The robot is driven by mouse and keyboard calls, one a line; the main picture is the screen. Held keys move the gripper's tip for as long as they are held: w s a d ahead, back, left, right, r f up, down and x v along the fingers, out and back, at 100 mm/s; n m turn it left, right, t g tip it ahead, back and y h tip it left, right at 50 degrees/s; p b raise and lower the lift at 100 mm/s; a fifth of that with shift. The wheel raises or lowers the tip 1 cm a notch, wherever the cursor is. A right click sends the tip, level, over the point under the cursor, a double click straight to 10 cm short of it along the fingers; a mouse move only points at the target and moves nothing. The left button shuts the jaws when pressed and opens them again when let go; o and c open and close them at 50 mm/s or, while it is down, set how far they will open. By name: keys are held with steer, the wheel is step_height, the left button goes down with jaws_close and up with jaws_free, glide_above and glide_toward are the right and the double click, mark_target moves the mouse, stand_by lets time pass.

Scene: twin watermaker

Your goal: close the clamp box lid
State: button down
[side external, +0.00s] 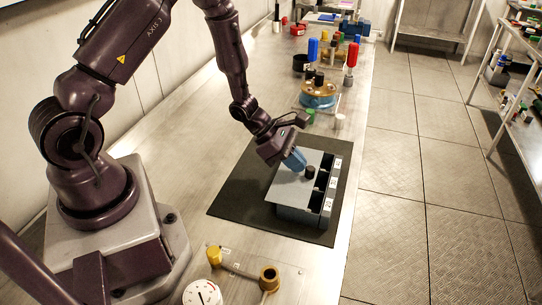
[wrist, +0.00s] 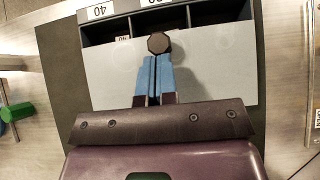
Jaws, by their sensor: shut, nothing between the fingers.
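The clamp box (side external: 303,215) is a blue-grey box on a dark mat. Its flat grey lid (side external: 287,189) covers most of the top, and a strip of open dark compartments shows along the right side, beside the numbered labels. In the wrist view the lid (wrist: 108,75) leaves the compartments (wrist: 110,32) open at the top edge. A dark knob (side external: 310,172) stands on the lid near that edge; it also shows in the wrist view (wrist: 159,43). My gripper (side external: 301,163) has blue fingers, shut and empty, right behind the knob. I cannot tell whether they touch it.
The dark mat (side external: 237,190) around the box is clear. Nearer the front are a brass fitting (side external: 269,277) and a white dial (side external: 202,293). Beyond the box stand a blue and tan round fixture (side external: 318,95) and a red-topped tool (side external: 351,55). The bench's right edge is close to the box.

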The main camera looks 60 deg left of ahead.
mark_target(314, 168)
steer(key=shift+w+d, duration=1.2)
steer(key=shift+d, duration=0.1)
steer(key=shift+f, duration=0.1)
steer(key=v, duration=1.3)
steer(key=s+d+r+m+y, duration=0.3)
steer(key=s+r+m, duration=0.4)
steer(key=r+m, duration=0.3)
steer(key=s+d+r+m+y, duration=0.3)
steer(key=s+r+m, duration=0.5)
steer(key=m, duration=0.9)
step_height(314, 168, up, 2)
steer(key=shift+r+g, duration=0.1)
steer(key=shift+g, duration=0.3)
